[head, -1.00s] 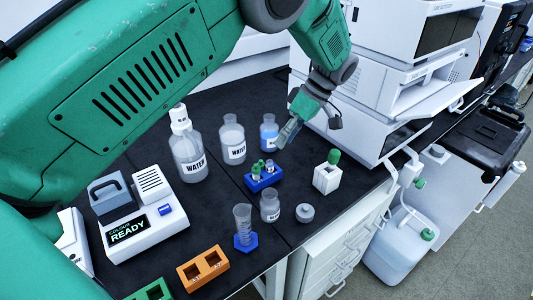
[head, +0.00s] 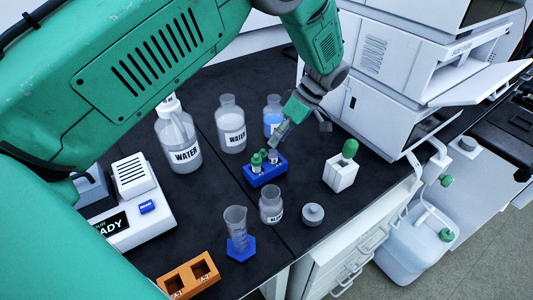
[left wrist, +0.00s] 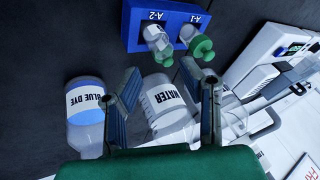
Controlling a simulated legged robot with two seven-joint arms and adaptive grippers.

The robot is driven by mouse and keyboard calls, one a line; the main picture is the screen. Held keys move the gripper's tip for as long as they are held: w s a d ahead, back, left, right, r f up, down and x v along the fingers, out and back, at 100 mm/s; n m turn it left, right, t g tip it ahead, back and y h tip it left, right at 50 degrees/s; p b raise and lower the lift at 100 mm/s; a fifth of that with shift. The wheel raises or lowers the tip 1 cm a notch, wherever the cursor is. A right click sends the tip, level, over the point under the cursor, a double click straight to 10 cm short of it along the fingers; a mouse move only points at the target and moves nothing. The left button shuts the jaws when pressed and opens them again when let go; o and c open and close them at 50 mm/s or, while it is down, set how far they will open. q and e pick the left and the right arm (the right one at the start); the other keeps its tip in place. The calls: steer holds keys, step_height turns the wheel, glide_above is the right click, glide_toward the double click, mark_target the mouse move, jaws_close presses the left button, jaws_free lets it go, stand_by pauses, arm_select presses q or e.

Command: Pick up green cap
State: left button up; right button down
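The blue two-slot rack (head: 262,179) holds two small clear vials. One has a green cap (head: 257,160). My left gripper (head: 276,136) is just above and behind the rack in the head view. In the left wrist view its fingers (left wrist: 166,82) are spread, with nothing held between them, and the green cap is beyond the right finger. My right gripper is not in view.
A white block (head: 340,176) with another green-topped item (head: 350,149) stands right of the rack. A blue dye bottle (head: 272,108) and water bottles (head: 231,127) stand behind.

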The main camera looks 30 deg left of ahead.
mark_target(263, 153)
arm_select(q)
steer(key=a+f, duration=0.1)
steer(key=s+a+f, duration=0.2)
steer(key=f, duration=0.1)
steer(key=shift+a+f, duration=0.1)
steer(key=shift+a, duration=0.1)
steer(key=shift+d+f, duration=0.15)
steer(key=shift+f, duration=0.05)
steer(key=shift+d, duration=0.25)
steer(key=shift+a, duration=0.15)
steer(key=c, duration=0.4)
steer(key=shift+s+a, duration=0.1)
steer(key=shift+a, duration=0.15)
steer(key=shift+c, duration=0.9)
steer(key=shift+d, duration=0.1)
